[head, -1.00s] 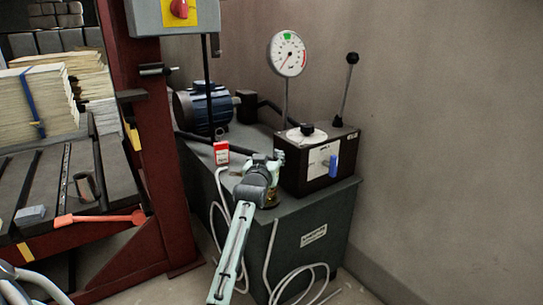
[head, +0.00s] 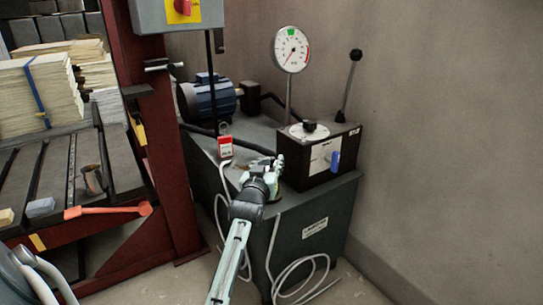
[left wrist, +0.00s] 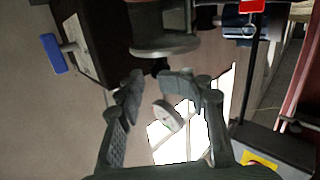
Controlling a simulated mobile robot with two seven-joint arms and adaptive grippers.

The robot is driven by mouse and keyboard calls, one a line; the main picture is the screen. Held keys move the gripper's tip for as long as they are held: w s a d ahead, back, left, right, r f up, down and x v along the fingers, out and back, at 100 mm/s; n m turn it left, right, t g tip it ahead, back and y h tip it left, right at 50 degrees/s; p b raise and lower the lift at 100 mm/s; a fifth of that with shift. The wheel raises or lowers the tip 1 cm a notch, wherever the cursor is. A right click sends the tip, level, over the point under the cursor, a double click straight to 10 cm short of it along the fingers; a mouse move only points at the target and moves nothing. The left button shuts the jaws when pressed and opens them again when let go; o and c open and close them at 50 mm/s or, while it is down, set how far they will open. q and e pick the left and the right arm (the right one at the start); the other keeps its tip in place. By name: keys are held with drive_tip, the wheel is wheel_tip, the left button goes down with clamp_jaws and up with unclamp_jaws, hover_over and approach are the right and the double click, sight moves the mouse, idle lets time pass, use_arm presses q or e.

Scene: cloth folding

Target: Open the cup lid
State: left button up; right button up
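In the head view my left gripper (head: 268,168) is over the front of the green cabinet, close to the black control box. Its arm and wrist hide most of what stands beneath it. In the left wrist view, which looks upside down, the two dark fingers of the gripper (left wrist: 152,80) are spread, with a gap between them. A dark round lid (left wrist: 165,46) with a small black knob (left wrist: 160,67) sits on a cup-like body (left wrist: 158,18). The knob is close to the fingertips; contact cannot be told. My right gripper is not in view.
The black box (head: 300,172) with a blue handle (head: 335,160), a gauge (head: 291,49) and a lever (head: 349,85) stand close on the right. The cabinet (head: 312,205) ends at the front, with loose white cable below.

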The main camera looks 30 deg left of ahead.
use_arm(q)
drive_tip(key=shift+p+v, duration=0.55)
drive_tip(key=shift+v, duration=0.7)
drive_tip(key=shift+f, duration=0.15)
drive_tip(key=shift+p, duration=0.3)
wheel_tip(320, 180, up, 10)
